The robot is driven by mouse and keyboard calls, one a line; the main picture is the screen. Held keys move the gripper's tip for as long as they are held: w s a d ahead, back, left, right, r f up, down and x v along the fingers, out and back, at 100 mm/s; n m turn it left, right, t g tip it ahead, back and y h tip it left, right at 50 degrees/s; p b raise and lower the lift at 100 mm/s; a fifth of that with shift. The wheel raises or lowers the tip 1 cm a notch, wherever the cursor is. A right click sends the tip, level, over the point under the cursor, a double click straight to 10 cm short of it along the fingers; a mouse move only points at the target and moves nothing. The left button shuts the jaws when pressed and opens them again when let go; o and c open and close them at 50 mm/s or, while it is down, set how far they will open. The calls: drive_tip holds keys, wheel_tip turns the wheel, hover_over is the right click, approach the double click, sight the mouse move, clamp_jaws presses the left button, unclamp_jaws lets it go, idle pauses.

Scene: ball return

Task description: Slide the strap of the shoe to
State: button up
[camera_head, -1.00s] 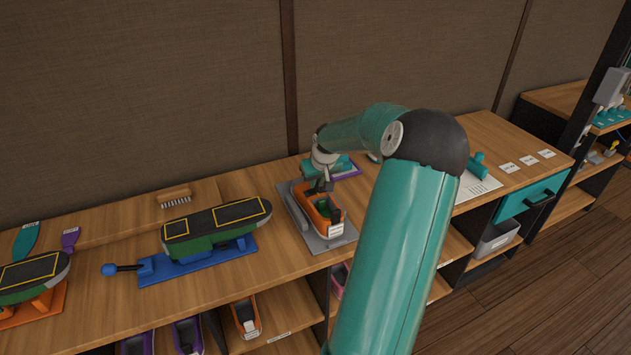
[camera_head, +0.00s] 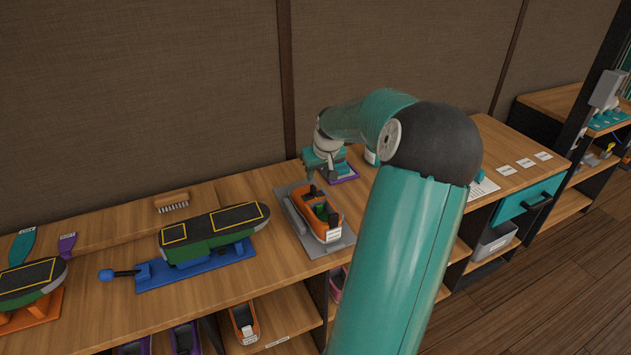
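An orange shoe (camera_head: 322,222) with a green inside and dark strap parts lies on a grey plate (camera_head: 337,244) on the bench, its pale labelled end towards me. My gripper (camera_head: 310,181) is at the shoe's far end, just above or beside it, pointing down. The gripper is small in the picture, and its fingers are too small to tell whether they are open or whether they touch the shoe. My teal arm covers the bench to the right of the shoe.
A green and black sole form on a blue stand (camera_head: 197,266) with a lever is left of the plate; another stands at far left. A brush (camera_head: 173,200) lies behind. A purple-edged item (camera_head: 343,176) lies behind my gripper. Shelves below hold more shoes (camera_head: 244,322).

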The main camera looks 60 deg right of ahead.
drive_tip(key=v, duration=0.6)
drive_tip(key=shift+r, duration=0.3)
